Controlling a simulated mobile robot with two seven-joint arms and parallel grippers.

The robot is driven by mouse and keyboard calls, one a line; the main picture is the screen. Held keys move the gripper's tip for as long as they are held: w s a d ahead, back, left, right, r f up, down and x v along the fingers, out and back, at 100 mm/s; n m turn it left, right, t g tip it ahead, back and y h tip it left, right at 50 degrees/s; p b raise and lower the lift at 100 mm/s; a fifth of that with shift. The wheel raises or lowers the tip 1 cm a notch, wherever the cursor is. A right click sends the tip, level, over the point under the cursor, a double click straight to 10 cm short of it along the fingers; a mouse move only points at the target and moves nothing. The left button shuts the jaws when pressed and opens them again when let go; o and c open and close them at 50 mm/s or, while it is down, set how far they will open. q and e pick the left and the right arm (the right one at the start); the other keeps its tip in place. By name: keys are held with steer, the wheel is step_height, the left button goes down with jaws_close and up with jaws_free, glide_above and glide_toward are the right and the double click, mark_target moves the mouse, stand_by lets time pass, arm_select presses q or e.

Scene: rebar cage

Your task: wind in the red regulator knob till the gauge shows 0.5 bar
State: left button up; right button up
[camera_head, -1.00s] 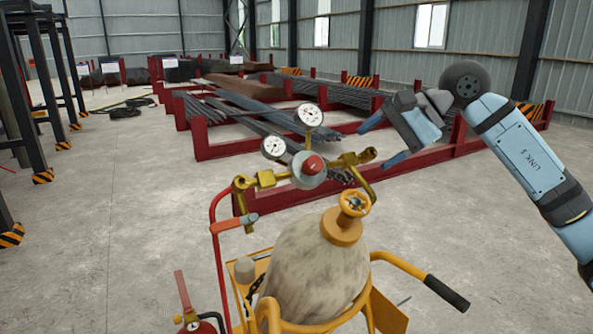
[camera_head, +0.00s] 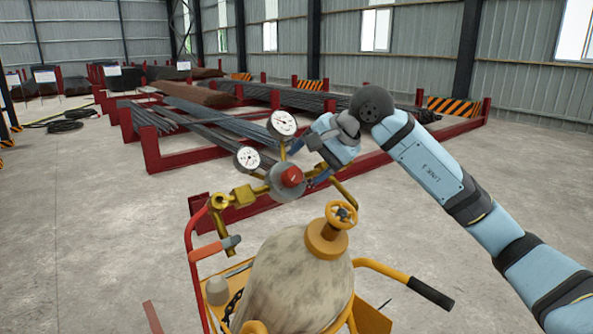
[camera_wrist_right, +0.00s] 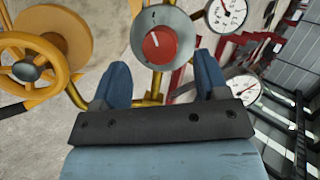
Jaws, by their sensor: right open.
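The red regulator knob (camera_head: 291,177) sits on the front of a round grey regulator body (camera_head: 284,190) above the gas cylinder (camera_head: 290,285). Two white dial gauges stand by it, an upper one (camera_head: 283,123) and a lower one (camera_head: 247,159); their readings are too small to tell. My right gripper (camera_head: 315,165) is open, just right of the knob in the head view. In the right wrist view the knob (camera_wrist_right: 160,45) lies ahead of and between the two blue fingers (camera_wrist_right: 163,78), not gripped, with a white mark on its face. My left gripper is not in view.
The yellow cylinder valve wheel (camera_head: 341,215) stands below the knob, close to my right gripper. A cart handle (camera_head: 405,283) sticks out to the right, and an orange-handled valve (camera_head: 215,248) is at left. Red racks of steel bars stand behind.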

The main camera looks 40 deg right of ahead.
mark_target(296, 174)
steer(key=x, duration=0.2)
steer(key=shift+w+a+f, duration=0.15)
steer(key=shift+w+f, duration=0.05)
steer(key=shift+w+a+f, duration=0.25)
steer(key=shift+w+f, duration=0.15)
steer(key=shift+f, duration=0.15)
steer(key=c, duration=0.9)
steer(key=shift+f, duration=0.1)
